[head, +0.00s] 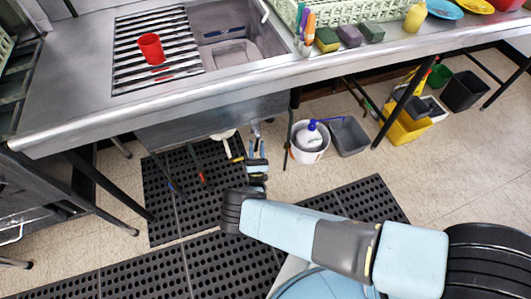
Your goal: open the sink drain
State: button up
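The steel sink basin (243,22) is set in the counter at upper middle, partly covered by a slatted rack (127,45). No drain opening can be made out inside it. Below the basin, thin rods end in coloured tips: a red one (202,178), a yellow one (237,158) and a blue one (173,187). I cannot tell which, if any, works the drain. My gripper (257,143) is below the sink's front edge, pointing toward the underside, to the right of the yellow tip. Its two fingers look apart, with nothing visible between them.
A red cup (151,49) stands on the rack. Sponges (327,39) and a green dish rack (350,14) are on the counter. Under it are a white bucket (309,154), a grey bin (349,136) and a yellow bucket (405,127). Black mats (160,221) cover the floor; table legs stand nearby.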

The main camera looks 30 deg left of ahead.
aim_at(256, 149)
jog(key=v, duration=0.5)
jog(key=shift+s+f, duration=0.1)
jog(key=shift+s, duration=0.05)
jog(key=s+d, duration=0.6)
jog(key=s, duration=0.4)
dwell(0.4)
jog(key=shift+s, duration=0.15)
dwell(0.4)
